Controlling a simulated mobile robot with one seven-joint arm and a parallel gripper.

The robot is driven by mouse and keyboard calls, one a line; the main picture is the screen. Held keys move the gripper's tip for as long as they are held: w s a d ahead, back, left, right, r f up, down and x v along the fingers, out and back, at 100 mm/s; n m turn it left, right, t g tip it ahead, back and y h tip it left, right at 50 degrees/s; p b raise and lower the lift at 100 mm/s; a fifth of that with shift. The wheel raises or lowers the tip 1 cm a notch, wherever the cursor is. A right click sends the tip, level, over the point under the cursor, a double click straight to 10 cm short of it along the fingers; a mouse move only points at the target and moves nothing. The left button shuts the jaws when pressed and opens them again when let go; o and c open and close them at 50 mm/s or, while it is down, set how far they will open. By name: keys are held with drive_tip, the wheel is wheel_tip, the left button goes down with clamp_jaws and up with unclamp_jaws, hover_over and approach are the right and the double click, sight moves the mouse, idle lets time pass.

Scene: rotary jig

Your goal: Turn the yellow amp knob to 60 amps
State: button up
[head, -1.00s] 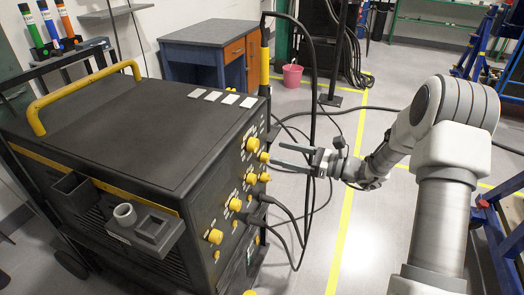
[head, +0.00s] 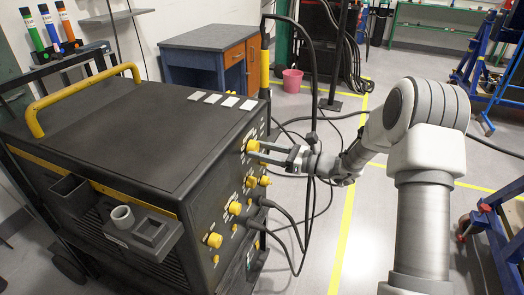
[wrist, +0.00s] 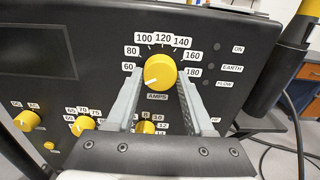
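The yellow amp knob (wrist: 160,72) is on the black front panel of the welding machine, above the word AMPS. Its scale runs from 60 (wrist: 127,69) on the left over the top to 180 on the right. A pale mark on the knob appears to point to the lower left, below the 60 label. My gripper (wrist: 160,86) is open, with one grey finger on each side of the knob and small gaps visible. In the head view, my gripper (head: 262,152) reaches the panel from the right at the upper knob (head: 252,145).
Several other yellow knobs, including one at the lower left (wrist: 27,120), sit below on the panel. Black cables (head: 285,215) hang from the panel close under my gripper. A yellow-and-black upright (head: 265,70) stands beside the machine's far corner.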

clamp_jaws()
drive_tip(key=shift+r+p, duration=0.1)
drive_tip(key=shift+p, duration=0.35)
drive_tip(key=shift+r+m+p, duration=0.15)
drive_tip(key=shift+m+p, duration=0.55)
drive_tip(key=shift+p, duration=0.15)
drive_tip(key=m+p, duration=0.2)
drive_tip(key=p, duration=0.1)
drive_tip(key=shift+f+m+p, duration=0.2)
drive_tip(key=shift+m+p, duration=1)
drive_tip(key=shift+p, duration=0.15)
drive_tip(key=shift+f, duration=0.1)
drive_tip(key=o, duration=0.7)
unclamp_jaws()
